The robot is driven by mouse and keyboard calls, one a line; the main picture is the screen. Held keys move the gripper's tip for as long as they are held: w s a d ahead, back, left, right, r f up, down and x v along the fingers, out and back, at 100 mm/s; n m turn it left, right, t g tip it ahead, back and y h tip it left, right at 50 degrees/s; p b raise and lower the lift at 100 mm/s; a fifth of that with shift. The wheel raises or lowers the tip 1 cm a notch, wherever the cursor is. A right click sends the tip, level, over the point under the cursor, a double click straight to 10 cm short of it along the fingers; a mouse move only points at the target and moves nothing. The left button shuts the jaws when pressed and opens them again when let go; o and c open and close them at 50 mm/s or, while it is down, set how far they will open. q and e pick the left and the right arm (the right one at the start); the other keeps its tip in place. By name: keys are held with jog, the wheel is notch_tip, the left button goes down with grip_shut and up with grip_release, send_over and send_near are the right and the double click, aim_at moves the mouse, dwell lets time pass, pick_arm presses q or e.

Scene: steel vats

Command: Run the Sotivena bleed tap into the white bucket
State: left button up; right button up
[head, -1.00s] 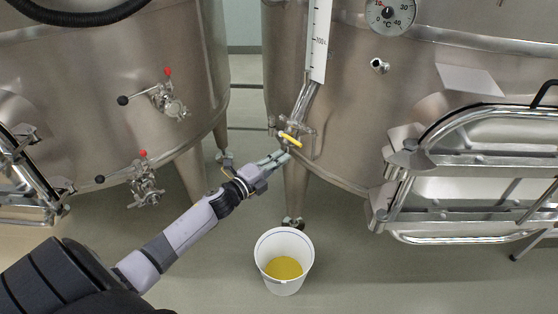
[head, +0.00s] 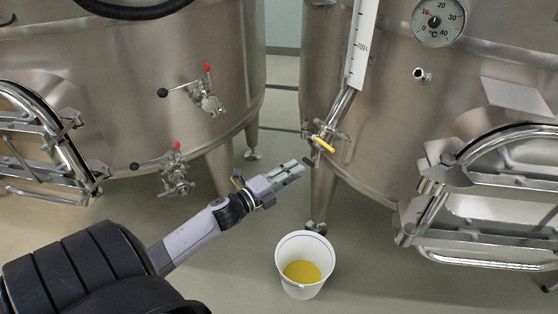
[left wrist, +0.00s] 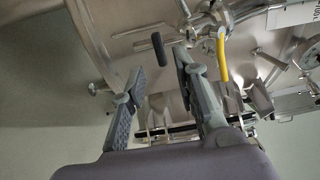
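A tap with a yellow lever (head: 322,145) sits low on the right-hand vat, under the sight-glass scale. The lever lies slanting. A short black handle (head: 308,162) is below it; both also show in the left wrist view, as the yellow lever (left wrist: 222,58) and black handle (left wrist: 158,48). My left gripper (head: 290,171) is just left of and below the tap, apart from the yellow lever. Its fingers (left wrist: 160,85) are spread and empty. The white bucket (head: 289,284) stands on the floor below, with yellow liquid in it. I see no stream falling. No Sotivena name is readable.
The left-hand vat (head: 130,90) carries two valves with red and black knobs (head: 207,96). A vat leg (head: 322,195) stands behind the bucket. Steel hatch frames (head: 470,190) jut out at right. Floor is open around the bucket.

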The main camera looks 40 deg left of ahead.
pick_arm(q)
jog(key=shift+s+a, duration=0.25)
jog(key=shift+s, duration=1.05)
jog(key=shift+s+a, duration=0.25)
jog(key=shift+s, duration=1.05)
